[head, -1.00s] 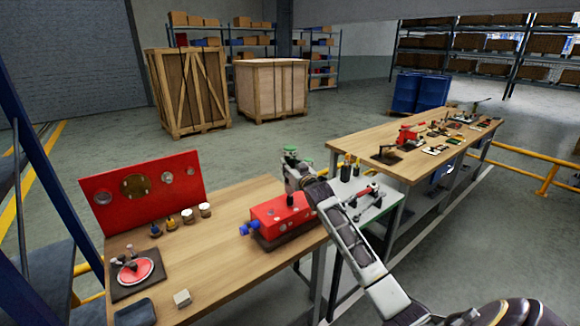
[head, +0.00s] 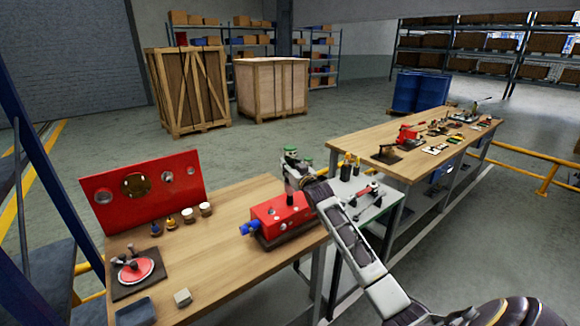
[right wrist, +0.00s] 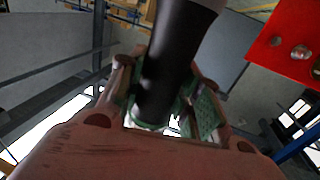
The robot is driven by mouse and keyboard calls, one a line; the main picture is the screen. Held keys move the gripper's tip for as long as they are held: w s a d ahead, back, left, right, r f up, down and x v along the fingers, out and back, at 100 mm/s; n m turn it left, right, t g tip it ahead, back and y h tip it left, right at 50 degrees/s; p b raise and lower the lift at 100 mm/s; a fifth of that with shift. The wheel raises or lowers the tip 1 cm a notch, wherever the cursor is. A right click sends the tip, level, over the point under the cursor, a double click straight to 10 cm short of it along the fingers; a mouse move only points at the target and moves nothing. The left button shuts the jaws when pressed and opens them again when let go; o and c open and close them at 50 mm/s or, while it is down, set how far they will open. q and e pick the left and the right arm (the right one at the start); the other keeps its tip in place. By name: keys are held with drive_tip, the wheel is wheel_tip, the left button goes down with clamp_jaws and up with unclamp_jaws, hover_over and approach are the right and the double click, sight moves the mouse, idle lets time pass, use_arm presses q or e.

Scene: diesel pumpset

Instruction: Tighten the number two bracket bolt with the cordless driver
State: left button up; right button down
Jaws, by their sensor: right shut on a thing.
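My right gripper (head: 291,163) is above the back edge of the near bench, behind the red block. It is shut on the cordless driver (head: 290,149), whose green part shows at the top. In the right wrist view the driver's black cylindrical body (right wrist: 170,65) stands between the fingers, with green around its lower end. The red block (head: 275,212) sits on a dark base and has a blue end piece. Small round bolt heads show on a red surface (right wrist: 270,25) in the right wrist view. I cannot tell which is number two. My left gripper is out of view.
A red upright panel (head: 150,190) with round fittings stands at the bench's back left. A dark mat with a red disc (head: 135,271) and a small pale block (head: 183,297) lie in front. A grey tool table (head: 385,203) and a longer bench (head: 345,146) stand to the right.

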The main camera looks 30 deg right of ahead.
sight(293, 155)
idle(0.3)
drive_tip(key=shift+d+r+p, duration=0.1)
drive_tip(key=shift+r+p, duration=0.4)
drive_tip(key=shift+p, duration=0.15)
drive_tip(key=shift+r+p, duration=1.65)
drive_tip(key=shift+r, duration=0.55)
